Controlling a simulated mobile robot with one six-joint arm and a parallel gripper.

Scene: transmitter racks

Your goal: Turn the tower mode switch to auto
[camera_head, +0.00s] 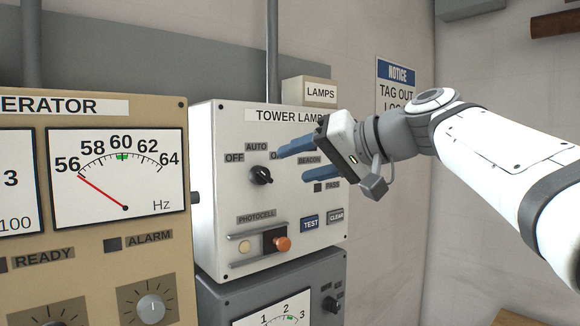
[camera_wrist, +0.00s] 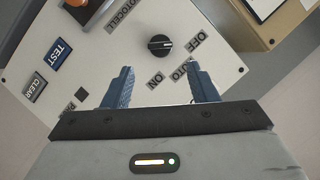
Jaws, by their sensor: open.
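The tower mode switch (camera_head: 261,175) is a round black knob on the white tower lamp panel (camera_head: 225,220), below the labels OFF, AUTO and ON. In the wrist view the knob (camera_wrist: 160,45) shows a pale mark that seems to point towards OFF. My gripper (camera_head: 291,167) is open and empty, with blue fingers, to the right of the knob and in front of the panel. In the wrist view the gripper's fingers (camera_wrist: 160,68) are spread apart, with the knob beyond the gap between them. The fingers partly cover the ON label in the head view.
An orange-tipped photocell lever (camera_head: 281,243) and the TEST (camera_head: 309,223) and CLEAR (camera_head: 336,216) buttons lie lower on the panel. A beige generator panel (camera_head: 150,260) stands to the left. A LAMPS box (camera_head: 309,92) sits on top. A grey meter unit (camera_head: 225,300) is below.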

